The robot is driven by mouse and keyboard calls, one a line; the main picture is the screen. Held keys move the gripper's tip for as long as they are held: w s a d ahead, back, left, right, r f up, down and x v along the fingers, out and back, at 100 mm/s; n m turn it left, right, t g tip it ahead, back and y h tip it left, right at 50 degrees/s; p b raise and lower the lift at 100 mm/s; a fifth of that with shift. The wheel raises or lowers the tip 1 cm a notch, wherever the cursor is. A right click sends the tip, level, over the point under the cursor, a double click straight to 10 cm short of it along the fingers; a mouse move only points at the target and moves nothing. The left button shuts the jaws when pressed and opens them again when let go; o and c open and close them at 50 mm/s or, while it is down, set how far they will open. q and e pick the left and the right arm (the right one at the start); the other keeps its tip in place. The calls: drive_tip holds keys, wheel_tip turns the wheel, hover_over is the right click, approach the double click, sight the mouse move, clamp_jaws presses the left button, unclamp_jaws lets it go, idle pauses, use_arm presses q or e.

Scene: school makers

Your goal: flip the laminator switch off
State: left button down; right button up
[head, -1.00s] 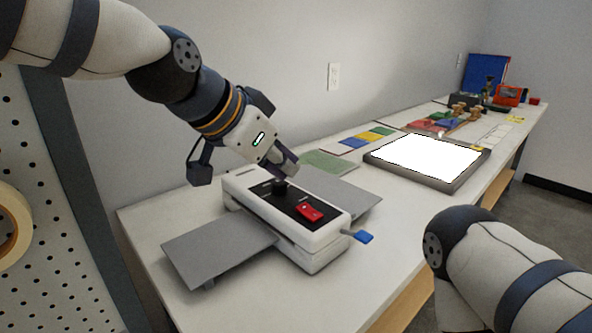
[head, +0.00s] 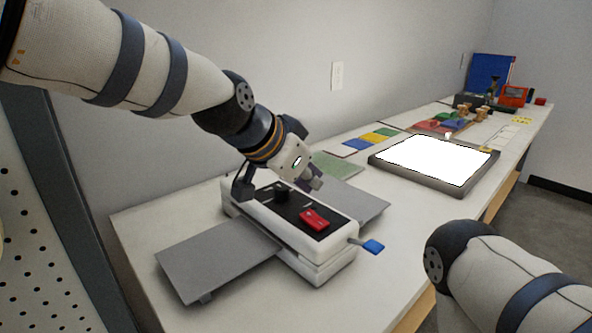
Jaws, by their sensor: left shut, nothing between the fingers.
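The white laminator (head: 335,245) sits on the bench with grey trays on both sides. Its dark top panel carries a black knob (head: 281,192) and a red rocker switch (head: 314,220). A blue-tipped lever (head: 372,247) sticks out at its right end. My left gripper (head: 312,185) is shut and empty, just above and behind the panel, close to the red switch. I cannot tell whether it touches the laminator. My right arm shows at the lower right, but its gripper is out of view.
A bright light pad (head: 437,158) lies on the bench to the right. A green mat (head: 336,165) and coloured cards (head: 370,138) lie behind the laminator. Several small items stand at the far end. A pegboard (head: 38,230) is at the left. The bench front beside the laminator is clear.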

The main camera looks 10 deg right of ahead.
sight(311, 218)
use_arm(q)
drive_tip(key=f, duration=0.2)
drive_tip(key=w+f, duration=0.1)
drive_tip(key=f, duration=0.1)
drive_tip(key=shift+d, duration=0.35)
drive_tip(key=shift+w+f, duration=0.1)
drive_tip(key=shift+f, duration=0.4)
